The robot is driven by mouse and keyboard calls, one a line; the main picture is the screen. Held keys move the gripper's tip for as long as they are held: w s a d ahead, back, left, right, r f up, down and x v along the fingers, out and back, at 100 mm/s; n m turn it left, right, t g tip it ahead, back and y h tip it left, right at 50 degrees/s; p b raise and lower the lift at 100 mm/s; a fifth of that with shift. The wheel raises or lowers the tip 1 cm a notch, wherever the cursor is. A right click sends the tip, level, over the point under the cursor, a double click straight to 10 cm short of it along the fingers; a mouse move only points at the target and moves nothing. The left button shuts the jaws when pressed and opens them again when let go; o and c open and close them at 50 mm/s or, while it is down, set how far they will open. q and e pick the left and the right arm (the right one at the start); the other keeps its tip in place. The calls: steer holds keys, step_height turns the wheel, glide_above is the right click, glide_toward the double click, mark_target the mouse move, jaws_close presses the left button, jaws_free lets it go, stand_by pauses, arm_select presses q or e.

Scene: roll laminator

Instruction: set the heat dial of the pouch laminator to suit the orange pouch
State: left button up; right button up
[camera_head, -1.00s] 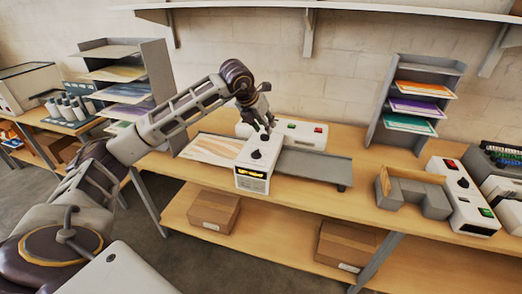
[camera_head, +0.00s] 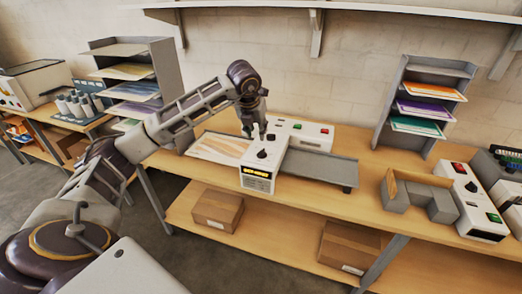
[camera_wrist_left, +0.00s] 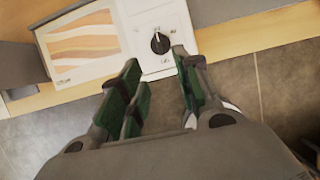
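The white pouch laminator (camera_head: 256,180) stands at the front edge of the bench, with a yellow display too small to read. Its black heat dial (camera_head: 262,154) is on top and shows in the left wrist view (camera_wrist_left: 160,43) with a white pointer mark and small unreadable labels. My left gripper (camera_head: 255,131) is just above and behind the dial in the head view. Its green-padded fingers (camera_wrist_left: 160,88) are apart with nothing between them. The orange pouch (camera_head: 432,90) lies on the upper part of the right rack. My right gripper is out of view.
An orange-striped sheet (camera_head: 222,147) lies left of the laminator, and a grey tray (camera_head: 320,168) extends to its right. A grey slotted block (camera_head: 420,198) and another white control box (camera_head: 472,200) stand further right. The rack (camera_head: 420,68) also holds purple and green pouches.

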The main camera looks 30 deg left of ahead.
mark_target(261, 151)
arm_select(q)
steer(key=p+x, duration=0.3)
steer(key=x, duration=0.9)
steer(key=shift+r, duration=0.1)
steer(key=shift+w+a+f, duration=0.1)
steer(key=shift+w+f, duration=0.2)
steer(key=shift+f, duration=0.3)
jaws_close()
